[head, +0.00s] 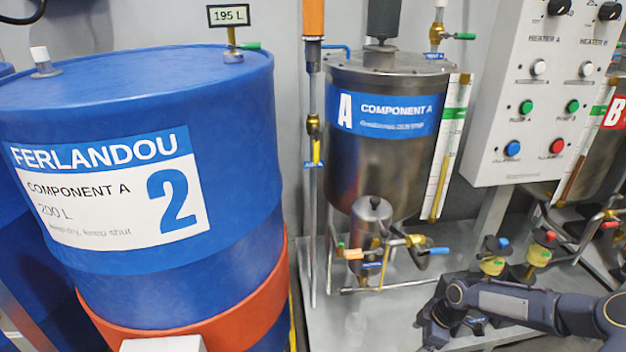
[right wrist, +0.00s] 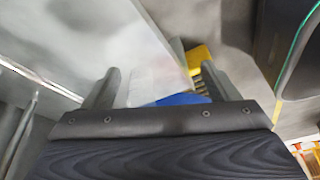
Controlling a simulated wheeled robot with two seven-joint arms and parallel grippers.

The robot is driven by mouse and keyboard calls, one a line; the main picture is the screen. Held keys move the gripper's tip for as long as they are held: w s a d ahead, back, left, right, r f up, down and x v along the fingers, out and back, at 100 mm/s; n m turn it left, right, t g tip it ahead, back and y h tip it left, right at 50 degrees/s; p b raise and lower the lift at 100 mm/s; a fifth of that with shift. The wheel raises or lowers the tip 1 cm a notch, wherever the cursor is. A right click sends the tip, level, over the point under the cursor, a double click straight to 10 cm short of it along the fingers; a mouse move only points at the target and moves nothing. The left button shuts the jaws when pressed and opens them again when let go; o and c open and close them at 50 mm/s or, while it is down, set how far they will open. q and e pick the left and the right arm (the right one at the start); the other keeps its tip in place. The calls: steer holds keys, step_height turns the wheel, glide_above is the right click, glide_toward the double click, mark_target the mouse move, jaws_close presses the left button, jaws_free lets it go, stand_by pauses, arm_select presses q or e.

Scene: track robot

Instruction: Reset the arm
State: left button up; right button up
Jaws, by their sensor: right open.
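My right arm (head: 510,302) comes in from the right edge of the head view, low in front of the machine's metal base. Its gripper (head: 428,328) is at the left end of the arm, near the bottom edge. In the right wrist view the gripper (right wrist: 160,88) has its two dark fingers spread apart with nothing held between them. A grey panel, a blue patch and a yellow part show beyond the fingers, blurred. My left arm and gripper are not in view.
A blue drum (head: 235,130) labelled Component A stands at left, with an orange-red band. A steel tank (head: 350,180) marked A stands behind, with valves and pipes. A control panel (head: 540,110) hangs at upper right. Two small valves (head: 540,250) stand close above my arm.

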steer(key=s+r+m+h, duration=0.1)
steer(key=s+r+m, duration=0.1)
steer(key=s+r, duration=0.35)
steer(key=s+r+m+t+h, duration=0.1)
steer(key=s+r+m, duration=0.2)
steer(key=r, duration=0.6)
steer(key=s+r+m+h, duration=0.1)
steer(key=s+r+m, duration=0.1)
steer(key=s+r, duration=0.35)
steer(key=s+a+r+m+t+y, duration=0.2)
steer(key=s+a+r+m, duration=0.15)
steer(key=s+m, duration=0.2)
steer(key=s+a+r+m+t+y, duration=0.1)
steer(key=s+a+r+m+t, duration=0.2)
steer(key=s, duration=0.4)
step_height(320, 180, up, 33)
steer(key=g+p, duration=0.1)
steer(key=p, duration=3.2)
steer(key=shift+a+r, duration=0.2)
